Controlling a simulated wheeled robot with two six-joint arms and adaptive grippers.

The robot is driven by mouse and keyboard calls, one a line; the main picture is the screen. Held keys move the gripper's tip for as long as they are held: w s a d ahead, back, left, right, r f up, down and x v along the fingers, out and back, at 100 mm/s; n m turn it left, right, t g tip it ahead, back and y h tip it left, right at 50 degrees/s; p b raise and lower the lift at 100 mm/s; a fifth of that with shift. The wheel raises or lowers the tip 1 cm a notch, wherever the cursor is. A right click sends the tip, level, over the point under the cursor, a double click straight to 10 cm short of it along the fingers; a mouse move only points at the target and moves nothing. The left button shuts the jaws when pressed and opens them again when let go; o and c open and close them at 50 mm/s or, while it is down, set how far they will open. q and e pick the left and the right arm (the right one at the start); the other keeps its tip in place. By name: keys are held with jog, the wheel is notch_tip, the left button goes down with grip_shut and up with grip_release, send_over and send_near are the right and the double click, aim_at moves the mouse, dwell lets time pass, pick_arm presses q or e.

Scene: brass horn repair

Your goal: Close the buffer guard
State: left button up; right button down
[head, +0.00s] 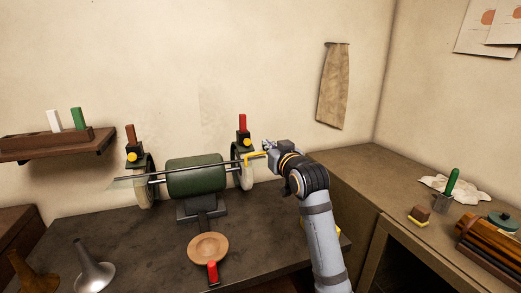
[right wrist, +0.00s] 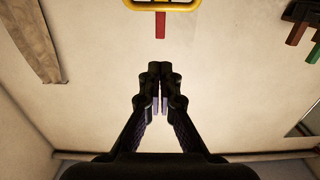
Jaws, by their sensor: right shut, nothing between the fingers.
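The buffer has a green motor body (head: 197,175) with a wheel at each end of its shaft. The left guard (head: 132,154) has a brown upright handle and a yellow knob. The right guard (head: 243,143) has a red upright handle (head: 242,123) and a yellow knob. A yellow bar (head: 256,155) juts out by the right wheel. My right gripper (head: 267,147) is shut and empty just right of it. In the right wrist view the closed fingertips (right wrist: 160,68) sit below a yellow frame (right wrist: 160,5) with a red stub (right wrist: 160,26), apart from both. My left gripper is out of view.
A round wooden dish (head: 207,247) with a red handle lies in front of the buffer. Metal funnel-shaped pieces (head: 94,272) stand at lower left. A wall shelf (head: 50,147) is at left. A cabinet top (head: 380,180) with tools and a cloth is at right.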

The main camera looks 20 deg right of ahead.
jog(key=p, duration=0.3)
send_over(260, 165)
jog(key=shift+w, duration=0.2)
jog(key=shift+w+f, duration=0.35)
jog(key=shift+w, duration=0.1)
jog(key=shift+s+f+p, duration=0.25)
jog(key=shift+s+f, duration=0.05)
jog(key=shift+f, duration=0.3)
jog(key=shift+s+f+p, duration=0.25)
jog(key=shift+s+f, duration=0.05)
jog(key=shift+f, duration=0.3)
jog(key=shift+s+f, duration=0.3)
jog(key=shift+f, duration=0.2)
jog(key=shift+w, duration=0.1)
